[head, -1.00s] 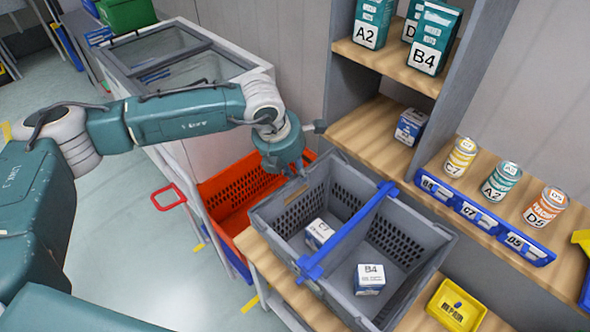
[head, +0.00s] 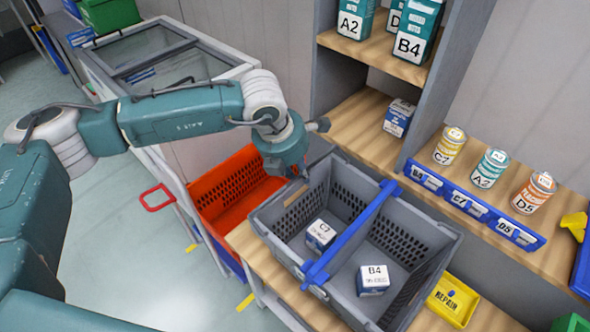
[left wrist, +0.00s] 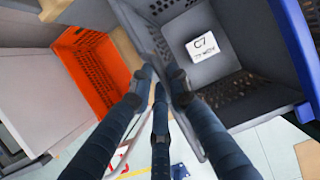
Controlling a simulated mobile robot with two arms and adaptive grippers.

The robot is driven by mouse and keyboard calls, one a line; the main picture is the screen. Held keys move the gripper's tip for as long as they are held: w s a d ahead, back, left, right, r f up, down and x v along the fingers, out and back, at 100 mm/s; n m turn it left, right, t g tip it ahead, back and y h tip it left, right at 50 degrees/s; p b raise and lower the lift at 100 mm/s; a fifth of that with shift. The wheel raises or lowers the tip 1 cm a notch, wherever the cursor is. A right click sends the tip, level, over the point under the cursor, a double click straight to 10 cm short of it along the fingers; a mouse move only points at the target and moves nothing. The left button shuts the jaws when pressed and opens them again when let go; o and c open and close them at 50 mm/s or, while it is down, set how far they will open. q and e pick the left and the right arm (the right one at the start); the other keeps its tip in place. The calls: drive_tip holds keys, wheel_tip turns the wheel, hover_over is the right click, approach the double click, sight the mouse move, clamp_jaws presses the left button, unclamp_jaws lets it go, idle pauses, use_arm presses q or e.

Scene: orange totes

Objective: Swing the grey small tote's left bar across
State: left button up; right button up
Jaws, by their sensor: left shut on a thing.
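The grey small tote (head: 268,246) stands on a wooden surface. One blue bar (head: 348,235) lies across its middle, and part of it shows at the right of the left wrist view (left wrist: 294,40). No other bar can be made out. A C7 box (head: 320,235) and a B4 box (head: 373,280) sit inside the tote. My right gripper is not in view.
An orange tote (head: 232,182) stands left of the grey tote. A yellow REPAIR bin (head: 455,300) is close at its right. Behind are a blue label rail (head: 475,208), several cans and wooden shelves (head: 362,112) with boxes.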

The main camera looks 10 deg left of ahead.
use_arm(q)
drive_tip(key=shift+d, duration=0.1)
drive_tip(key=d, duration=0.1)
drive_tip(key=s+d+b, duration=0.1)
drive_tip(key=s+d, duration=0.1)
drive_tip(key=shift+d+r+b, duration=0.1)
drive_tip(key=shift+r+b, duration=0.2)
drive_tip(key=shift+b, duration=0.1)
